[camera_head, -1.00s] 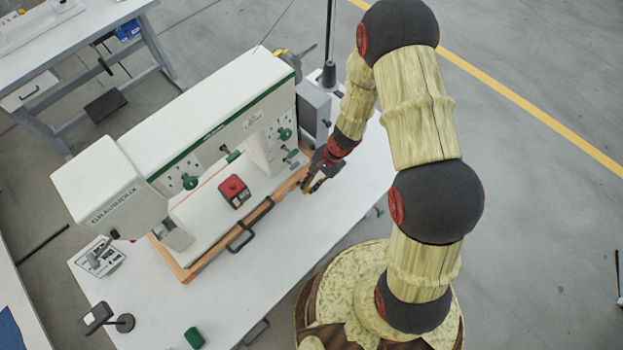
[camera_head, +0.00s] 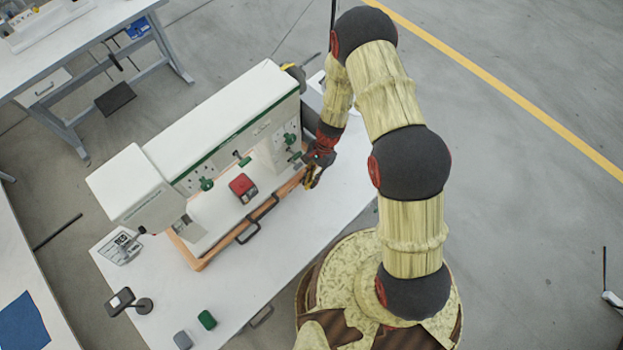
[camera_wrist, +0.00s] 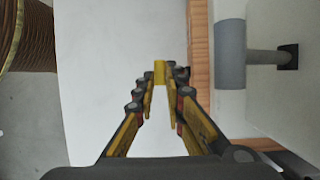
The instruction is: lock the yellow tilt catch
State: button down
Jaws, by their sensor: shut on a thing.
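The yellow tilt catch (camera_wrist: 160,72) shows as a small upright yellow piece between my fingertips in the wrist view. It sits beside the orange wooden base edge (camera_wrist: 201,52). My gripper (camera_wrist: 161,84) is shut on the catch, with one finger on each side of it. In the head view my gripper (camera_head: 312,180) is at the right end of the press's wooden base (camera_head: 204,260), and it largely hides the catch there. I cannot tell the catch's exact tilt.
The white and green press (camera_head: 215,130) stands left of my gripper. A red block (camera_head: 242,187) sits on its bed, and a black handle (camera_head: 247,234) juts from the front.

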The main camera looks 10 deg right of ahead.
jog(key=c, duration=1.8)
grip_release()
jog(key=shift+c, duration=0.2)
jog(key=v, duration=1.2)
